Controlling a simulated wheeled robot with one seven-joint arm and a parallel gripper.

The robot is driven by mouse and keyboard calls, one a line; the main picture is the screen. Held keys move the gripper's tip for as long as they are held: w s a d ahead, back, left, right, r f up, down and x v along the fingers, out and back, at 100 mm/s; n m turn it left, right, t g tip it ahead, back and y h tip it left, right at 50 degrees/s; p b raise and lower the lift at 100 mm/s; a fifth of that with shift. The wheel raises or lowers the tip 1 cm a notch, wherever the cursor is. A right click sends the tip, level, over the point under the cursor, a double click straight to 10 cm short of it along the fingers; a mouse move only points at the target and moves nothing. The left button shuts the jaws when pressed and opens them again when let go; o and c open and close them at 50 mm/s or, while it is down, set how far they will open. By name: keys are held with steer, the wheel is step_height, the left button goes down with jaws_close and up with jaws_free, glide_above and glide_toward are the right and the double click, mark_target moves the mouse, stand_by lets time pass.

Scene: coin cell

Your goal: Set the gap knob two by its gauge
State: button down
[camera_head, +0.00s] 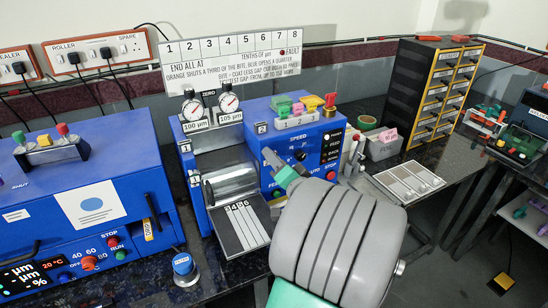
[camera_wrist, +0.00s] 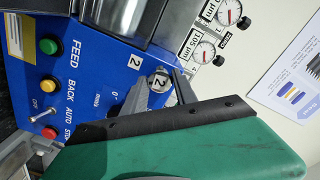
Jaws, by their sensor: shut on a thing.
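Gap knob two (camera_wrist: 160,80), a round grey knob marked 2, sits on the blue roller machine (camera_head: 258,150) in the wrist view. My gripper (camera_wrist: 160,88) is shut on it, one finger on each side. In the head view my gripper (camera_head: 280,165) reaches the machine's front, and the knob cannot be made out there. The right dial gauge (camera_head: 229,103), above a 105 µm label, also shows in the wrist view (camera_wrist: 204,53). The left gauge (camera_head: 192,110) stands above a 100 µm label. The needle readings are too small to tell.
Colored buttons (camera_wrist: 47,87) and a toggle switch (camera_wrist: 43,115) lie close to my gripper. A sign (camera_head: 235,60) stands behind the machine. A blue oven-like box (camera_head: 85,215) is at left. A slotted tray (camera_head: 408,181) and a drawer cabinet (camera_head: 440,90) stand right.

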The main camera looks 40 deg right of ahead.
steer(key=shift+m, duration=0.6)
steer(key=c, duration=1)
jaws_free()
steer(key=shift+o, duration=0.2)
steer(key=b+v, duration=0.1)
steer(key=v, duration=0.6)
steer(key=shift+s, duration=0.4)
steer(key=shift+a, duration=0.15)
